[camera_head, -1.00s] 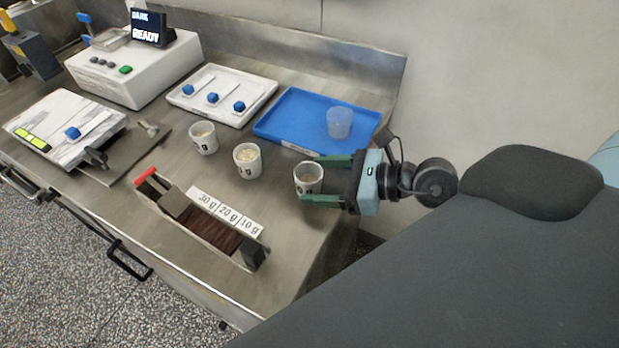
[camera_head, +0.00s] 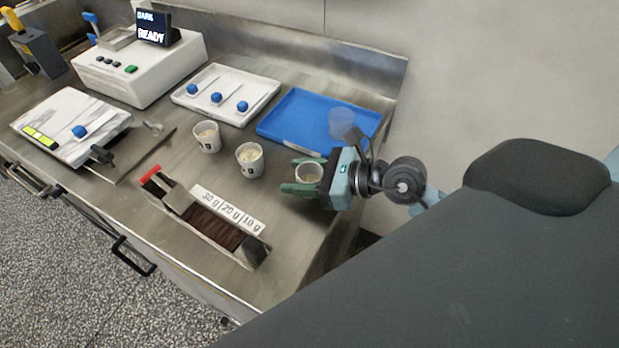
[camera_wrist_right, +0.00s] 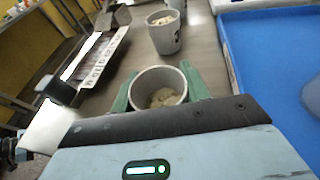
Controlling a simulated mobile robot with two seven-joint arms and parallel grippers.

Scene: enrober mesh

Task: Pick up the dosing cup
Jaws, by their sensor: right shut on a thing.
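My right gripper (camera_head: 307,180) is shut on a small white cup (camera_head: 309,171) with pale contents, its green fingers on either side of it. In the right wrist view the cup (camera_wrist_right: 158,79) sits upright between the fingers, and its pale contents show inside. I cannot tell whether its base touches the counter. Two similar white cups with dark marks, a middle one (camera_head: 250,161) and a left one (camera_head: 207,137), stand to its left. A translucent cup (camera_head: 342,124) stands on the blue tray, partly behind my right gripper and arm. My left gripper is not in view.
The blue tray (camera_head: 285,134) lies just behind my right gripper. A brown-filled holder (camera_head: 215,225) with a gram scale lies front left. A white tray with blue-knobbed tools (camera_head: 202,104), a white machine (camera_head: 130,68) and a marble board (camera_head: 50,128) stand further left.

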